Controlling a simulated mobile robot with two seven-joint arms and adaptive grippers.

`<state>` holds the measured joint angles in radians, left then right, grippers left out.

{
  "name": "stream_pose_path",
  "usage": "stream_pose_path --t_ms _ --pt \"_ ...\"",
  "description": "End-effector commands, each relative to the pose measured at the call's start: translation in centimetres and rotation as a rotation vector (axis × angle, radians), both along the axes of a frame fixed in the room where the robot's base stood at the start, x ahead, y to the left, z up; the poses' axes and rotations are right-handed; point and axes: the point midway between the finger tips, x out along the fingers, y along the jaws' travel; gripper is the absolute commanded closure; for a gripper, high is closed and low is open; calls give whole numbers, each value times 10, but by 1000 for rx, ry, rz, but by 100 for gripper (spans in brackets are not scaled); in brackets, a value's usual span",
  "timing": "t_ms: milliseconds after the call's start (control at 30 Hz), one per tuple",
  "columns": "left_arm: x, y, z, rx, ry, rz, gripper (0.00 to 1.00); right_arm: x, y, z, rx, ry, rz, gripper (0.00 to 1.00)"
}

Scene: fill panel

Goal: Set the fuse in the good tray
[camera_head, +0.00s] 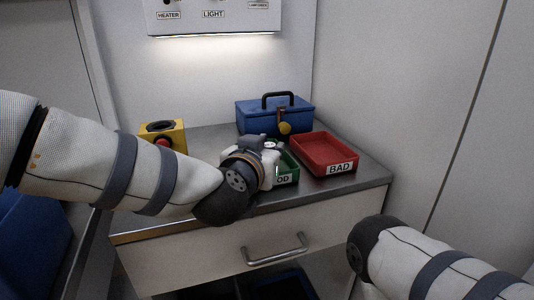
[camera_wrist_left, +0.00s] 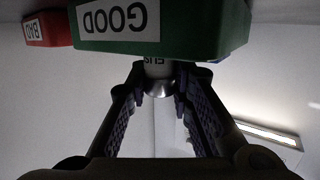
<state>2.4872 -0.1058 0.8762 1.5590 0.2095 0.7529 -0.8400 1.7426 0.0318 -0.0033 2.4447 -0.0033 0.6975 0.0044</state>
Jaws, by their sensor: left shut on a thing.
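The green tray labelled GOOD (camera_head: 291,174) stands on the counter, partly covered by my left arm in the head view. It also shows upside down at the top of the left wrist view (camera_wrist_left: 190,35). My left gripper (camera_head: 268,157) is over this tray. In the left wrist view its fingers (camera_wrist_left: 160,88) are shut on the fuse (camera_wrist_left: 158,70), a white cylinder with a metal end and partly readable lettering. The tray's wall hides the fuse's far end; I cannot tell whether it touches the tray's floor. My right gripper is out of view.
The red tray labelled BAD (camera_head: 326,151) stands just right of the green one. A wall panel (camera_head: 213,16) hangs above.

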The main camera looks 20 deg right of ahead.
Motion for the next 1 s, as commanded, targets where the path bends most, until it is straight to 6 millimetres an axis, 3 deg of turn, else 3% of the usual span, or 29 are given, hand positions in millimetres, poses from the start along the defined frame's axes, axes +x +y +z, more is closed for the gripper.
stream_pose_path --t_ms 367,400,467,833,1000 --pt "0 0 -7 0 -3 2 100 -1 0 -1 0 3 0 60" --pt "0 1 -7 0 -3 2 73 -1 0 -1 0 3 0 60" --pt "0 1 -7 0 -3 2 60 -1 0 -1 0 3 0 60" --pt "0 1 -1 -2 -4 2 60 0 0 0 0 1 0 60" --pt "-25 17 7 2 -7 0 60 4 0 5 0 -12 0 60"
